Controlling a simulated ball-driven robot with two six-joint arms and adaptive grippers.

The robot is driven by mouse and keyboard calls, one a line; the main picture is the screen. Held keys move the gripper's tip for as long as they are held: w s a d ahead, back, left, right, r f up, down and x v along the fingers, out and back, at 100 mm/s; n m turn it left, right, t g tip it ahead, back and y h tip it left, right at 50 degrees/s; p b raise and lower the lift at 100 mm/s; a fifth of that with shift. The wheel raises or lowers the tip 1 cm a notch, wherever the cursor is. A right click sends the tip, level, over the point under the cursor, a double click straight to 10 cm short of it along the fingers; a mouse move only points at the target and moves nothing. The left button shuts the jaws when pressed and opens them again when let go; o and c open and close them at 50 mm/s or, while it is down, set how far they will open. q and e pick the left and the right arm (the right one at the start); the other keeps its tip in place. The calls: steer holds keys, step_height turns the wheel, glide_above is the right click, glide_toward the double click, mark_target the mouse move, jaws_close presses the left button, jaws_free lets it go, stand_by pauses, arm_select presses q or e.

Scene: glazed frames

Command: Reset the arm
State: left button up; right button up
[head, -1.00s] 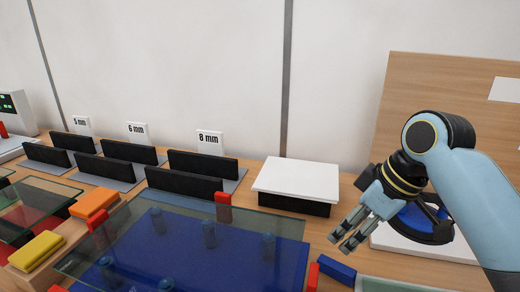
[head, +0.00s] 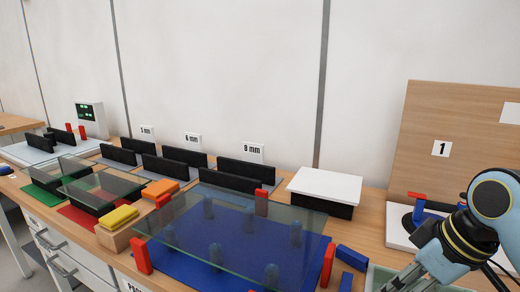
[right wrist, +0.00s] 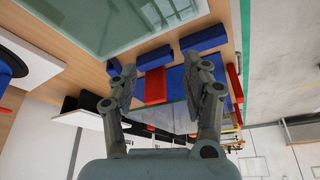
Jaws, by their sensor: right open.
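My right arm comes in from the right edge in the head view. Its gripper (head: 405,280) is low at the bottom right, with its fingers partly cut off by the frame edge. In the right wrist view the two fingers (right wrist: 162,90) stand well apart and nothing is between them. Beyond them show a red block (right wrist: 155,86), a blue block (right wrist: 154,57) and a second blue block (right wrist: 203,39). My left gripper is in neither view.
A glass sheet (head: 240,222) rests above a blue mat (head: 205,268), with red blocks around it. A white-topped black box (head: 325,185) stands behind. A wooden panel (head: 440,135) marked 1 rises at the right. Black slotted racks (head: 245,172) line the wall. Yellow (head: 118,216) and orange blocks (head: 160,188) sit left.

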steer(key=s+d+f+m+h, duration=0.1)
steer(key=s+d+m+h, duration=0.15)
steer(key=s, duration=0.75)
steer(key=s+d+m+h, duration=0.1)
steer(key=s+m, duration=0.3)
steer(key=s, duration=0.5)
step_height(320, 180, down, 32)
steer(key=s+d+g+b, duration=0.1)
steer(key=d+b, duration=0.2)
steer(key=b, duration=0.5)
arm_select(q)
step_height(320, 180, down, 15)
steer(key=b, duration=0.6)
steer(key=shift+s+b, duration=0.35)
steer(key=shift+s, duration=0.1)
arm_select(e)
steer(key=s+f, duration=1)
steer(key=f, duration=0.2)
steer(key=s+d+f+g, duration=0.1)
steer(key=s+f, duration=0.8)
steer(key=f, duration=0.4)
steer(key=shift+s+f+g, duration=0.3)
steer(key=shift+s, duration=0.1)
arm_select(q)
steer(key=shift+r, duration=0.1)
arm_select(e)
steer(key=shift+m, duration=0.25)
